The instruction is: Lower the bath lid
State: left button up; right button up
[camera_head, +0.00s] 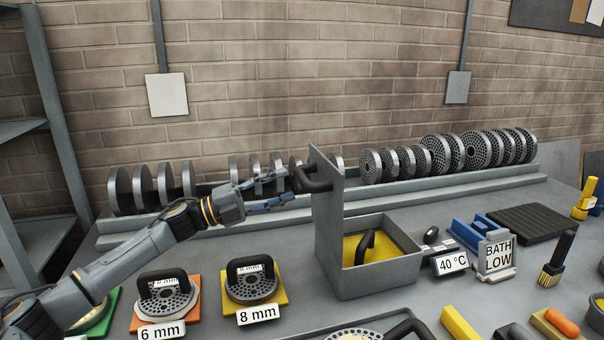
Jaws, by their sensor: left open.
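The bath (378,275) is a grey open box with yellow liquid inside and a black curved handle (364,246) sticking up from it. Its lid (328,205) stands upright at the bath's left side. A dark bar handle (313,180) sits on the lid's left face. My left gripper (286,192) comes in from the left with its fingers pointing right, open, just left of the lid handle. Whether a finger touches the handle, I cannot tell. My right gripper is not in view.
A rack (440,188) of perforated discs runs behind the bath, close behind my left gripper. Handled dies lie on an orange plate (138,322) and a yellow plate (281,298) in front.

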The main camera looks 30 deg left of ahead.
aim_at(298, 176)
pick_arm(q)
jog(key=p+x, duration=0.2)
jog(key=x, duration=0.2)
jog(key=shift+w+d+r, duration=0.15)
jog(key=shift+w+r, duration=0.05)
jog(key=shift+w, duration=0.1)
jog(key=shift+w+d, duration=0.3)
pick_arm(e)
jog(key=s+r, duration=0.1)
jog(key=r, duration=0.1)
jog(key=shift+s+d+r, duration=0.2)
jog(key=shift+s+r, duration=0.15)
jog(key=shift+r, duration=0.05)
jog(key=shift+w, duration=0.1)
pick_arm(q)
jog(key=shift+c, duration=1.1)
grip_shut()
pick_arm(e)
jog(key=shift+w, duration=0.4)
